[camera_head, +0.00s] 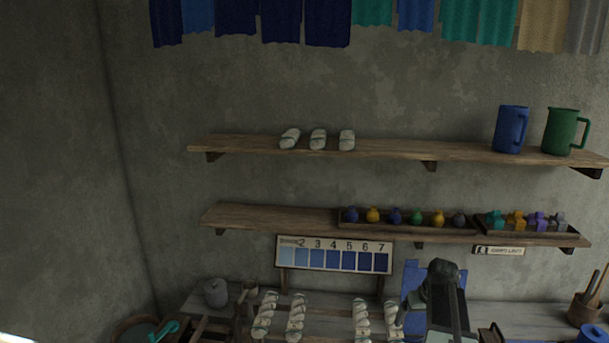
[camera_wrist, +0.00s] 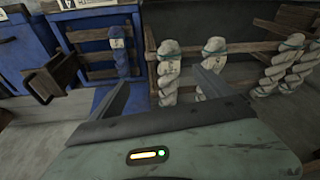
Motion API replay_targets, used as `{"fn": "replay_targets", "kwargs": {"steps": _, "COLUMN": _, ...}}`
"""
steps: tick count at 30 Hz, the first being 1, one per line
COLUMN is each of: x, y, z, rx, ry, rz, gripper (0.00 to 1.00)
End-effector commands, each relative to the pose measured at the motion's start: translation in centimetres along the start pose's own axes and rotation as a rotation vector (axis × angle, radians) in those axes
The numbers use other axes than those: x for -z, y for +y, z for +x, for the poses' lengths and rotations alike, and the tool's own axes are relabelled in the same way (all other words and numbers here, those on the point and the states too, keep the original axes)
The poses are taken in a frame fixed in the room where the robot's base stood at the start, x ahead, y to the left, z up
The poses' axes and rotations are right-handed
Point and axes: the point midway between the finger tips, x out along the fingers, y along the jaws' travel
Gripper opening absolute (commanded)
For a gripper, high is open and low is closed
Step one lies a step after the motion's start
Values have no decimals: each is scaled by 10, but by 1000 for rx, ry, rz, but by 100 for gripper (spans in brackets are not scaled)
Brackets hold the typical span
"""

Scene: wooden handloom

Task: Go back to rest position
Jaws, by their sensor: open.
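My gripper (camera_wrist: 162,90) is open in the wrist view, its two dark fingers spread apart. Nothing is held between them. White twisted yarn skeins with green ties, one on the left (camera_wrist: 168,72) and one on the right (camera_wrist: 213,68), hang on a dark wooden rack beyond the fingers. In the head view my arm rises at the lower right of centre, in front of the table and a blue panel (camera_head: 411,277). The fingertips cannot be made out there.
White skeins (camera_head: 295,317) line the worktable (camera_head: 532,317). A numbered blue colour chart (camera_head: 333,256) stands behind. The lower shelf (camera_head: 270,217) holds small bottles. The upper shelf (camera_head: 240,145) holds skeins, a blue jug (camera_head: 510,130) and a green jug (camera_head: 561,132). Cloths hang above.

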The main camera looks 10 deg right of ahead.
Motion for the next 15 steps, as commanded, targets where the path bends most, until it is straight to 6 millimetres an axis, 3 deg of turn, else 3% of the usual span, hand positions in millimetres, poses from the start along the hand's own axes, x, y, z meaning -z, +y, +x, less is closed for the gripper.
{"fn": "replay_targets", "kwargs": {"steps": 1, "x": -9, "y": -50, "z": 3, "rx": 5, "ry": -26, "rz": -29, "gripper": 91}}
{"fn": "replay_targets", "kwargs": {"steps": 3, "x": -19, "y": -105, "z": 6, "rx": 4, "ry": -58, "rz": -52, "gripper": 91}}
{"fn": "replay_targets", "kwargs": {"steps": 6, "x": -37, "y": -170, "z": 8, "rx": -2, "ry": -97, "rz": -81, "gripper": 91}}
{"fn": "replay_targets", "kwargs": {"steps": 9, "x": -58, "y": -222, "z": 8, "rx": -13, "ry": -129, "rz": -106, "gripper": 91}}
{"fn": "replay_targets", "kwargs": {"steps": 15, "x": -104, "y": -304, "z": 4, "rx": -42, "ry": -174, "rz": -152, "gripper": 91}}
